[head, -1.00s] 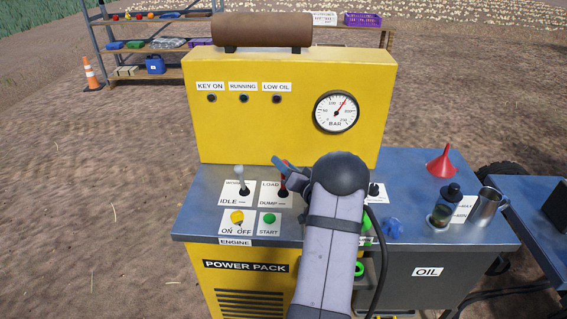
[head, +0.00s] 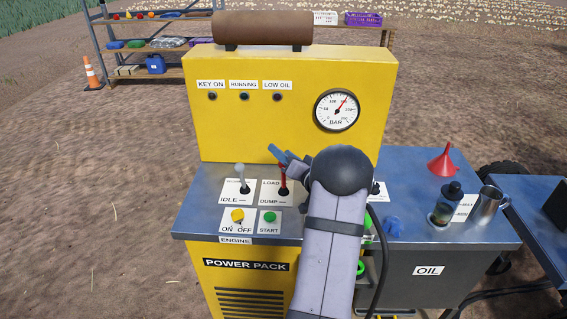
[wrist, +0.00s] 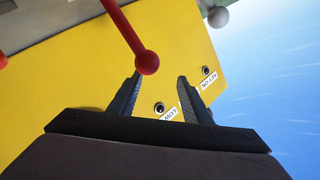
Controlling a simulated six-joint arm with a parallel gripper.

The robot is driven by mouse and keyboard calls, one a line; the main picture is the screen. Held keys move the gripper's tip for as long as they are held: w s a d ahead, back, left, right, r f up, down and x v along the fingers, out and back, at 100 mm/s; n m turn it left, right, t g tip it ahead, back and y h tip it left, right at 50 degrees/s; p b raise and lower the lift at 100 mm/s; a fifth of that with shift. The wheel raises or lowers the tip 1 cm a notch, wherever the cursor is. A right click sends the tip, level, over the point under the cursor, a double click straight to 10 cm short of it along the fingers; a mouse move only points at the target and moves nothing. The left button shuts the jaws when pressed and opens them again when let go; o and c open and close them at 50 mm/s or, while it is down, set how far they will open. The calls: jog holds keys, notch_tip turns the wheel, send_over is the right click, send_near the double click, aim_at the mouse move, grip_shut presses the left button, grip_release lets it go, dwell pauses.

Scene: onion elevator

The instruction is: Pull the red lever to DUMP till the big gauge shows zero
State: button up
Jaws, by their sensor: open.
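The red lever (head: 283,178) stands upright on its LOAD/DUMP plate (head: 270,198) on the power pack. In the wrist view, its round red knob (wrist: 147,62) shows close to the tip of the left finger, and I cannot tell whether they touch. My gripper (head: 276,154) is at the lever's top, open, with nothing between the fingers. It also shows in the wrist view (wrist: 160,85). The big gauge (head: 337,110) marked BAR has its red needle pointing up and right, well above zero. My arm hides part of the panel to the right of the lever.
A grey-knobbed lever (head: 241,178) stands just left on the IDLE plate. The yellow ON/OFF knob (head: 237,216) and green START button (head: 269,217) sit in front. The yellow panel (head: 230,130) rises behind. A red funnel (head: 442,161) and metal mug (head: 491,201) stand far right.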

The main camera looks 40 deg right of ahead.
jog(key=shift+r, duration=3.1)
jog(key=shift+a+r, duration=0.1)
jog(key=shift+a, duration=0.05)
jog(key=c, duration=0.7)
jog(key=w+a+r+n+y+p, duration=0.1)
jog(key=w+a+r+p, duration=0.1)
jog(key=a+r, duration=0.1)
jog(key=w+a+r+y+p, duration=0.1)
jog(key=w+a+r+p, duration=0.1)
jog(key=a+r, duration=0.1)
jog(key=w+a+r+n+y+p, duration=0.1)
jog(key=w+a+r+p, duration=0.1)
jog(key=w+a+r, duration=0.1)
jog(key=shift+a+r+n+t, duration=0.1)
jog(key=shift+a+n+t, duration=0.2)
jog(key=shift+a+t, duration=0.1)
grip_shut()
jog(key=w+d+r+m+g+h+p, duration=0.1)
jog(key=w+d+r+m+h+p, duration=0.1)
jog(key=w+r+h+p, duration=0.4)
jog(key=s+d+f+m+g+b, duration=0.25)
jog(key=s+d+f+g, duration=0.2)
jog(key=d, duration=0.25)
jog(key=s+f+g, duration=0.7)
jog(key=s+f, duration=0.1)
jog(key=s, duration=0.2)
jog(key=shift+d+f, duration=0.2)
